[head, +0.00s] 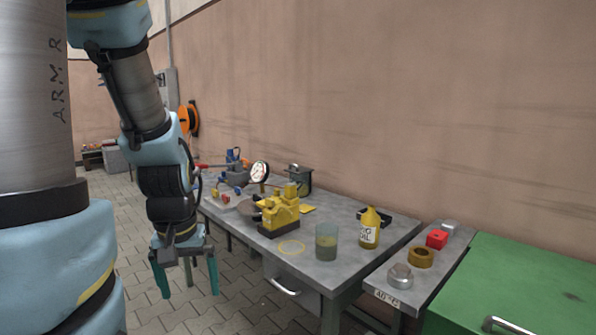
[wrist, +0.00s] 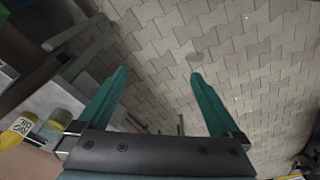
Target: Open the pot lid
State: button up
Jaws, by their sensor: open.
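A small dark grey-green pot (head: 304,182) stands at the back of the grey workbench, near the wall. Its top is small in the head view, and I cannot tell clearly how its lid sits. The yellow device in front of it hides part of it. My gripper (head: 188,294) hangs fingers-down over the floor, left of the bench's front edge and well apart from the pot. In the wrist view my gripper (wrist: 160,75) is open, its two teal fingers spread with only paving between them. The pot is not recognisable in the wrist view.
The workbench (head: 285,258) holds a yellow device (head: 280,212), a dial gauge (head: 259,172), a murky beaker (head: 326,242) and an oil bottle (head: 369,228). A narrow side shelf carries a red block (head: 437,239) and rings. A green cabinet (head: 530,295) stands right. Floor at left is open.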

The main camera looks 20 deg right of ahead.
aim_at(297, 170)
jog(key=i, duration=1.95)
jog(key=i+l, duration=0.15)
jog(key=i+u, duration=0.05)
